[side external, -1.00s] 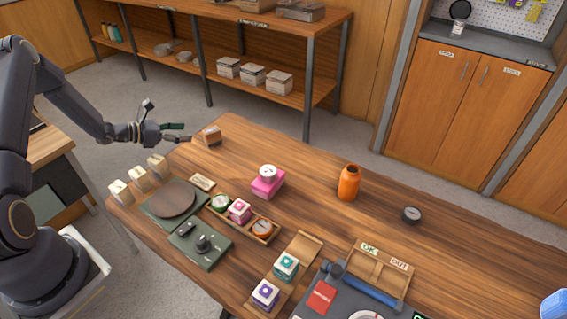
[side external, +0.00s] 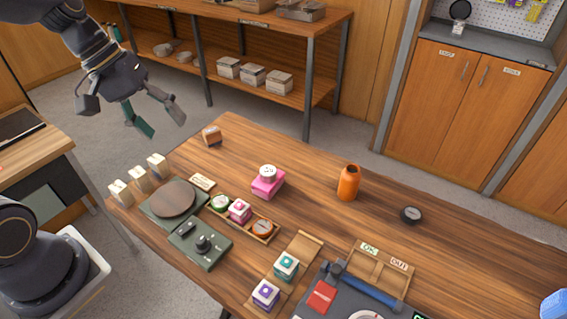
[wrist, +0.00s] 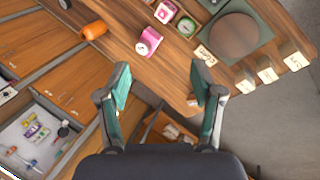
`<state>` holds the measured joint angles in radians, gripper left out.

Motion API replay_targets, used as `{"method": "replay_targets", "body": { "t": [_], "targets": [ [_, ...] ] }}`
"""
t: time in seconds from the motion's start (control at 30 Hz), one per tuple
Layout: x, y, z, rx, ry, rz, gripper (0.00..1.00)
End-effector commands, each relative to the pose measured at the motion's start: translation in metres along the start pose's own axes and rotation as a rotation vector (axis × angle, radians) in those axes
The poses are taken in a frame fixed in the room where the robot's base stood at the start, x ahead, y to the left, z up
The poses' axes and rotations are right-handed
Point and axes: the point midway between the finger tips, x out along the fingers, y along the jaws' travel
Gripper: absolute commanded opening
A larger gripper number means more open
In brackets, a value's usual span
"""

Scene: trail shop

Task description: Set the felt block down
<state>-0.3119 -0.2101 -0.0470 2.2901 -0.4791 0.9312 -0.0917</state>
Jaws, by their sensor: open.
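A small brown and grey block (side external: 212,137), which looks like the felt block, sits on the wooden table (side external: 310,190) near its far left corner. In the wrist view the block (wrist: 193,103) shows small beside my right-hand finger and partly hidden by it. My gripper (side external: 158,120) is open and empty, in the air to the upper left of the block in the side view and apart from it. In the wrist view its two green-padded fingers (wrist: 160,80) are spread, with nothing between them.
Three cream blocks (side external: 139,179), a round brown disc (side external: 172,197) on a green base and a wooden tray (side external: 258,235) of small items stand on the left. A pink box (side external: 268,186) and orange bottle (side external: 349,183) stand farther right. The table around the block is clear.

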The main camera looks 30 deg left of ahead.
Motion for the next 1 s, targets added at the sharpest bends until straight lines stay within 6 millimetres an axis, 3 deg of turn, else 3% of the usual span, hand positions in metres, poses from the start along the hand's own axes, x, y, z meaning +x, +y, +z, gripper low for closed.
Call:
{"method": "replay_targets", "body": {
  "t": [0.03,0.1,0.3,0.47,1.0],
  "targets": [
    [-0.014,-0.002,0.019,0.148,0.056,-0.042,0.66],
    [-0.028,-0.010,0.037,0.321,0.124,-0.101,0.66],
    [-0.051,-0.029,0.059,0.626,0.270,-0.200,0.66],
    [-0.056,-0.034,0.062,0.694,0.305,-0.225,0.66],
    [-0.057,-0.033,0.061,0.690,0.305,-0.225,0.66]
  ]
}}
